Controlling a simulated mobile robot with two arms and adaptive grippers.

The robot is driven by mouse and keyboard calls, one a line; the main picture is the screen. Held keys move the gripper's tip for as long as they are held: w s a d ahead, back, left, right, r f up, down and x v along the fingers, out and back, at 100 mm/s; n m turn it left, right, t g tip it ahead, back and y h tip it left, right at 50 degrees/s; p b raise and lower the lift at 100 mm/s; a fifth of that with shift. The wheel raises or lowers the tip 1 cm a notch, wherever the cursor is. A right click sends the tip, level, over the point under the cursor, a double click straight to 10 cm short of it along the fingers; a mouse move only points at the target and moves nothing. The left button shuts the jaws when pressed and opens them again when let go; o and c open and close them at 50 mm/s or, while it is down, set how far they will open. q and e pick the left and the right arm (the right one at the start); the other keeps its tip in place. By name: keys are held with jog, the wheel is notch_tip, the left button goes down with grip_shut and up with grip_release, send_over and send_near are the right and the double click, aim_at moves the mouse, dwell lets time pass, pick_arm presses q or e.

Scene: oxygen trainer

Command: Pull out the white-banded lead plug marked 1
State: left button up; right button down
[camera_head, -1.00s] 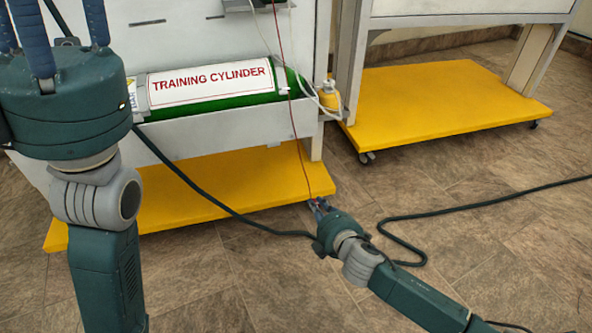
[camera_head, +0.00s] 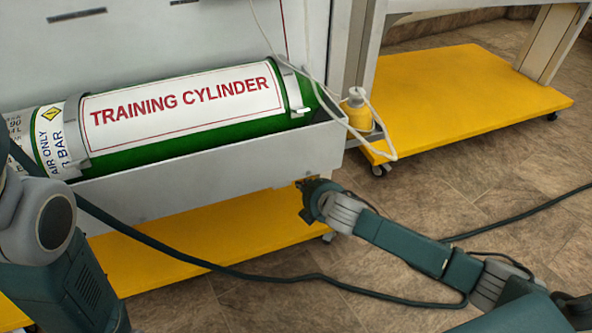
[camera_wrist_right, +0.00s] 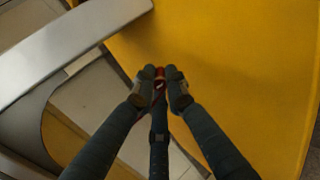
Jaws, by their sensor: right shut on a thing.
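My right gripper (camera_head: 304,198) is low by the front right corner of the cylinder's stand, above its yellow base. In the right wrist view the fingertips (camera_wrist_right: 160,82) are closed on a small red plug (camera_wrist_right: 160,72). The plug is mostly hidden between the fingers; I cannot read a mark or make out a white band on it. The head view does not show the plug or where its lead runs. My left arm is at the lower left; its gripper is out of the picture.
A green training cylinder (camera_head: 200,140) lies in a grey tray (camera_head: 225,170) over a yellow base (camera_head: 215,240). A yellow bottle (camera_head: 357,110) with pale tubing hangs at right. A second yellow base (camera_head: 470,95) stands behind. A dark cable crosses the floor (camera_head: 490,205).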

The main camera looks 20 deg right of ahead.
jog(key=shift+w, duration=0.15)
jog(key=c, duration=1.7)
grip_release()
